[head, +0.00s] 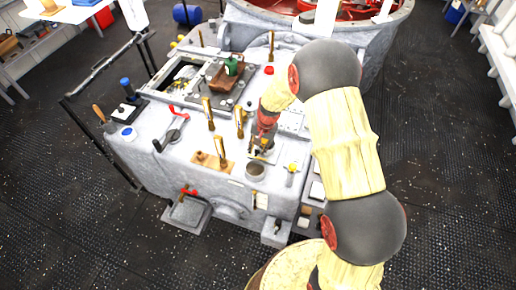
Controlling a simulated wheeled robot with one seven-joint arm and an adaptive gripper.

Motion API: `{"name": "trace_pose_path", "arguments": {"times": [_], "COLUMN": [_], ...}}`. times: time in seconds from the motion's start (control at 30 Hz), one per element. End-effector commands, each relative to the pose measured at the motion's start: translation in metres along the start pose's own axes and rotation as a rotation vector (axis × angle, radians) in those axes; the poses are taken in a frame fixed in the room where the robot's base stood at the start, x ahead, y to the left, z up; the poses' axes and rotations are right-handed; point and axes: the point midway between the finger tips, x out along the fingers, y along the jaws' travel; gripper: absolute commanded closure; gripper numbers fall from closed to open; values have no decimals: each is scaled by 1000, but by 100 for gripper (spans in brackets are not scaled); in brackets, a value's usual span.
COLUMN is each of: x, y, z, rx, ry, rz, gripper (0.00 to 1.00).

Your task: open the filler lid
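My arm reaches in from the right of the head view, and my gripper (260,151) points down at the top of a grey, riveted machine casing (170,158). It is just behind a short, round grey neck (255,172) near the casing's front right edge, which looks like the filler. A small pale plate-like piece (270,156) shows at the fingertips; I cannot tell if it is the lid or if the fingers touch it. The fingers are too small and dark to show whether they are open or shut. No other view shows the contact.
Brass-coloured upright levers (239,122) stand left of my gripper. A wooden block (211,160) with another lever lies at front left. A yellow-handled valve (291,170) is close on the right. A red-handled lever (172,130) is farther left. Dark floor (445,190) is clear at right.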

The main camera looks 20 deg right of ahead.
Motion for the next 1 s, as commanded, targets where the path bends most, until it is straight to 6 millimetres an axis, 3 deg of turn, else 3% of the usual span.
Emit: {"name": "trace_pose_path", "arguments": {"times": [0.47,1.0], "x": [0,0], "y": [0,0], "z": [0,-1], "rx": [0,0], "ry": [0,1], "rz": [0,-1], "gripper": [100,100]}}
